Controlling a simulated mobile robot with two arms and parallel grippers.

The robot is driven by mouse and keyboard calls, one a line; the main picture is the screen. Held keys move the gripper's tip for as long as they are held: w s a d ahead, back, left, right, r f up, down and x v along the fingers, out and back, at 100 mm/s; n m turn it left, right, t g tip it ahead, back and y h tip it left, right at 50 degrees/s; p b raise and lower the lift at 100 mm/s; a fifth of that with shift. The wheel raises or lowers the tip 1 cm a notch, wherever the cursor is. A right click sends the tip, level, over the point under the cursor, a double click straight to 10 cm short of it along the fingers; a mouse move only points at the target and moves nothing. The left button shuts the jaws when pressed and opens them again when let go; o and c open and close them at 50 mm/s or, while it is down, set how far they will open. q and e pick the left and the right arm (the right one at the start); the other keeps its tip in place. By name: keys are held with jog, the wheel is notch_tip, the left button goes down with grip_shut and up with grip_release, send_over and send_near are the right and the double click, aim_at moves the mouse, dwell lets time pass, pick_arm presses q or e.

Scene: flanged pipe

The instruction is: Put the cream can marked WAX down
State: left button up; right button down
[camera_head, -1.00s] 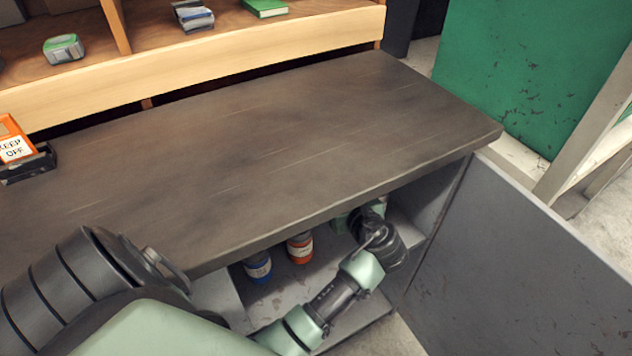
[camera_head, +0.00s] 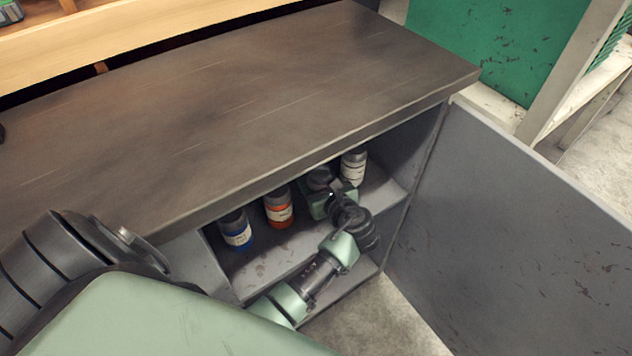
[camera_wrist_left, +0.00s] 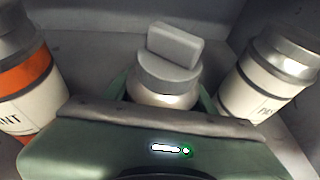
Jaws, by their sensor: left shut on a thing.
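My left gripper (camera_head: 322,198) is inside the open cabinet under the bench, between the orange can and a pale can. It is shut on a can (camera_wrist_left: 165,95) with a pale cream body and a grey lid topped by a block-shaped knob. The held can's label is hidden behind the gripper, so I cannot read WAX on it. In the head view mostly its dark lid shows. I cannot tell whether its base touches the shelf (camera_head: 262,265). My right gripper is not in view.
An orange-banded can (camera_head: 278,208) and a blue can (camera_head: 236,232) stand left of the gripper. A pale can (camera_head: 353,168) with a partly readable label stands close on its right. The benchtop (camera_head: 230,120) overhangs the shelf. The open door (camera_head: 530,235) stands at right.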

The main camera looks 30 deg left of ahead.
aim_at(320, 185)
pick_arm(q)
jog(key=shift+r, duration=0.1)
jog(key=o, duration=1)
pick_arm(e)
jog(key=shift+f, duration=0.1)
pick_arm(q)
jog(key=shift+s+d+r, duration=0.1)
jog(key=shift+s+d, duration=0.05)
jog(key=shift+d, duration=0.1)
jog(key=p+v, duration=0.1)
jog(key=v, duration=0.6)
jog(key=shift+p, duration=0.4)
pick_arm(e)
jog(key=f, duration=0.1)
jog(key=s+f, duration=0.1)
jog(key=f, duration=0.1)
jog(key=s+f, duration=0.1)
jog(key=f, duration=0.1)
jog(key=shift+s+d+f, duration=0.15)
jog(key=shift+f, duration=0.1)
